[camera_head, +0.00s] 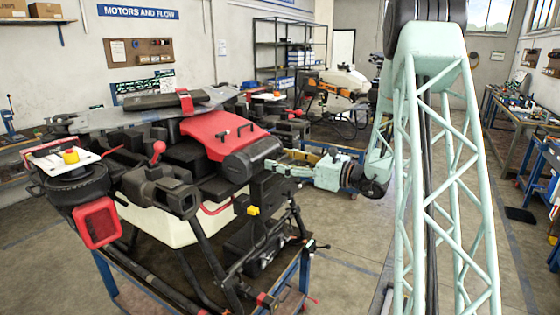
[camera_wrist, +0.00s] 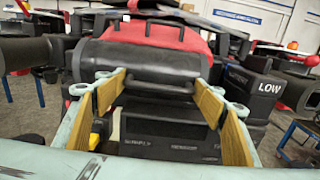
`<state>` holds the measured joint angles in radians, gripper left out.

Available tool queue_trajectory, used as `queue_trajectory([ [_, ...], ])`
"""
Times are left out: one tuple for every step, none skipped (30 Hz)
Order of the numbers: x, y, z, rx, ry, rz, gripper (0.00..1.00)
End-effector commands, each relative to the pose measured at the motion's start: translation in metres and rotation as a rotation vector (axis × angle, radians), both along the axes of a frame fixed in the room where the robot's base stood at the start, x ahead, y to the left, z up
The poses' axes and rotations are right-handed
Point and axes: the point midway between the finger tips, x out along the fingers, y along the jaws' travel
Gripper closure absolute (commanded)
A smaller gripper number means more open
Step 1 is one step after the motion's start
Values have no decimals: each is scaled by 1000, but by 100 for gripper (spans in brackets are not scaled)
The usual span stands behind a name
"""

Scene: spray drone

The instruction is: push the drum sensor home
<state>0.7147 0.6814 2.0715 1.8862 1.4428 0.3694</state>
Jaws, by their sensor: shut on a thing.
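My gripper (camera_wrist: 162,85) reaches in at the near side of the spray drone, just below its black drum (camera_wrist: 140,62). Its two wood-coloured finger pads stand wide apart, shut on a dark bar-like part (camera_wrist: 160,87) that spans between the fingertips and looks to be the drum sensor. How far the part sits in its seat is hidden. In the head view my gripper (camera_head: 285,168) comes from the right to the drone, beside the end of the black drum (camera_head: 255,155). The sensor cannot be made out there.
The red cover (camera_wrist: 155,32) lies behind the drum. A black box with white lettering (camera_wrist: 165,130) is below the fingers. A block marked LOW (camera_wrist: 262,88) stands close on the right. The drone rests on a blue-framed stand (camera_head: 110,275). Open floor (camera_head: 345,240) lies right of it.

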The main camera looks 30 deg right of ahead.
Motion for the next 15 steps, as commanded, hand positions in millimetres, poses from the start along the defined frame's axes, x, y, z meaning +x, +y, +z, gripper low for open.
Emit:
queue_trajectory([
  [2,1,2,0,-4,0,34],
  [2,1,2,0,-4,0,32],
  [2,1,2,-1,-3,0,28],
  [2,1,2,-1,-3,0,25],
  [2,1,2,-1,-3,0,25],
  [1,1,2,0,-2,0,25],
  [1,0,2,0,-2,0,25],
  [1,0,1,0,-2,0,25],
  [1,0,1,0,-2,0,25],
  [1,0,1,0,-2,0,25],
  [1,0,1,0,-2,0,25],
  [1,0,1,0,-2,0,25],
  [1,0,1,0,-2,0,25],
  [1,0,1,0,-2,0,25],
  [0,0,1,0,-2,0,25],
])
